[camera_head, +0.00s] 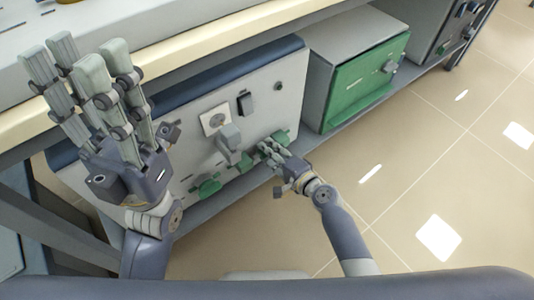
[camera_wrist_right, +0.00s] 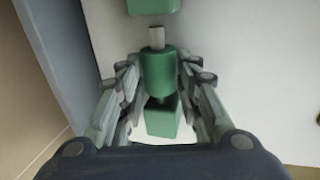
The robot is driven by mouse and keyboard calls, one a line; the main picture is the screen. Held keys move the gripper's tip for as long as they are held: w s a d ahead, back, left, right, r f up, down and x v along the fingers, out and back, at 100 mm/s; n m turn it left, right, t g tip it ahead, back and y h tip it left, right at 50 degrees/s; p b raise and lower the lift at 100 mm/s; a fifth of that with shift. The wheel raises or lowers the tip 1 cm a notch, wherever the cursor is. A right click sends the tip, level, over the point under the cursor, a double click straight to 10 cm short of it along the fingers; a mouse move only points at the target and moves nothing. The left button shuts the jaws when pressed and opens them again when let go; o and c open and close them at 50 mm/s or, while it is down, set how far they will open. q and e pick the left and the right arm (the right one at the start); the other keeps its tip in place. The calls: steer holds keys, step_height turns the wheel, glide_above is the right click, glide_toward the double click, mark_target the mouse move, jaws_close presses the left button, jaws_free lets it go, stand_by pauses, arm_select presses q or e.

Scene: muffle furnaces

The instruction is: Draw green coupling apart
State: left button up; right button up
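The green coupling shows in the right wrist view as a green cylinder (camera_wrist_right: 158,74) with a short grey metal pin at its far end. A green block (camera_wrist_right: 153,6) lies beyond the pin at the top edge, with a narrow gap between them. Another green block (camera_wrist_right: 162,120) is at the cylinder's near end. My right gripper (camera_wrist_right: 158,68) has its fingers on both sides of the cylinder, seemingly against it. In the head view my right gripper (camera_head: 268,150) is low at the panel, beside a green part (camera_head: 281,137). My left gripper (camera_head: 92,62) is open and empty, fingers up.
The grey furnace panel (camera_head: 262,108) carries a lever, a switch and another green part (camera_head: 209,186) low down. A furnace with a green door (camera_head: 362,88) stands to the right. The pale bench edge (camera_head: 205,38) runs above. Tiled floor is free at right.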

steer(key=shift+o, duration=0.6)
steer(key=shift+s, duration=0.1)
steer(key=v, duration=1.2)
